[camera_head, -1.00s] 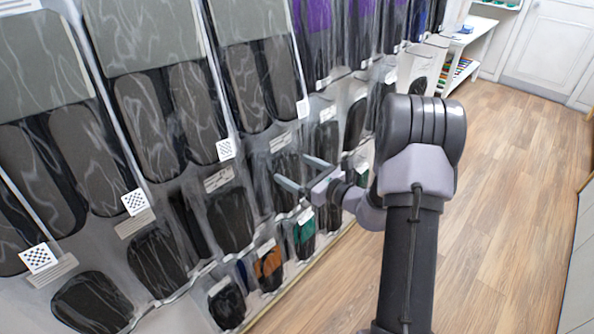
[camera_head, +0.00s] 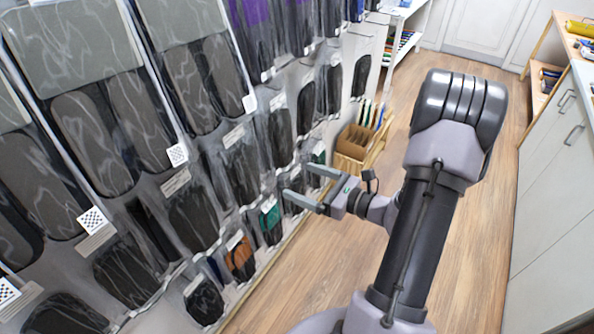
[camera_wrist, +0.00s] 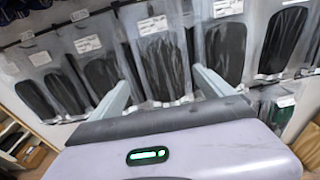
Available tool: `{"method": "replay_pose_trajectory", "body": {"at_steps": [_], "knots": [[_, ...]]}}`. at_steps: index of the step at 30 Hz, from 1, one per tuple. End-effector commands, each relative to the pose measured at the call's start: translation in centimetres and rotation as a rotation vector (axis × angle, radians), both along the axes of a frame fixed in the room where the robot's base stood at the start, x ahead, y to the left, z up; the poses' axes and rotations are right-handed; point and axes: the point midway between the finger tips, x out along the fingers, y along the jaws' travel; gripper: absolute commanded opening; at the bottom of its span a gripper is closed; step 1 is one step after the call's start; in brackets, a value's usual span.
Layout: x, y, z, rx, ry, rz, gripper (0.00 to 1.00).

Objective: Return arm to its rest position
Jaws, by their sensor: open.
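My gripper (camera_head: 307,184) is open and empty in the head view, its two grey fingers spread toward the wall of hanging insole packs. It also shows in the wrist view (camera_wrist: 160,82), with the fingers apart and nothing between them. Packs of dark insoles (camera_wrist: 157,65) hang beyond the fingers; a clear gap shows in the head view, but I cannot tell its depth. My arm rises from the bottom of the head view, bends at the elbow at right and reaches back left toward the packs.
The display wall with clear packs (camera_head: 193,215) fills the left side. A wooden crate (camera_head: 352,151) stands on the floor behind my gripper. White cabinets (camera_head: 545,165) line the right side. The wooden floor (camera_head: 480,235) between is clear. A white shelf (camera_head: 404,38) stands at the back.

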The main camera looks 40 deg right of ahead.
Motion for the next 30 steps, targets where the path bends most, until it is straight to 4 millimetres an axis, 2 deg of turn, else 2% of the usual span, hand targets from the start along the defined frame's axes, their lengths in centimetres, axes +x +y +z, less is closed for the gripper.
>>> {"method": "replay_pose_trajectory", "body": {"at_steps": [4,5,7,8,11,12,14,15,18,22,25,30], "knots": [[-0.2,0.2,0.1,-0.005,0.000,0.010,0.91],[-0.1,0.7,0.4,-0.016,0.001,0.030,0.91],[0.4,3.6,2.0,-0.079,0.003,0.140,0.91],[0.6,5.7,2.9,-0.125,0.007,0.217,0.91],[-1.0,15.2,6.3,-0.377,0.020,0.578,0.91],[-2.9,19.1,7.3,-0.522,0.022,0.745,0.91],[-6.3,23.5,8.2,-0.766,0.016,0.971,0.91],[-8.6,25.2,8.6,-0.940,0.001,1.096,0.91],[-12.9,26.8,9.5,-1.387,-0.074,1.301,0.91],[-15.1,26.4,11.5,-1.846,-0.209,1.358,0.91],[-15.5,26.1,12.9,-2.040,-0.284,1.334,0.91],[-15.6,25.8,13.5,-2.111,-0.308,1.320,0.91]]}}
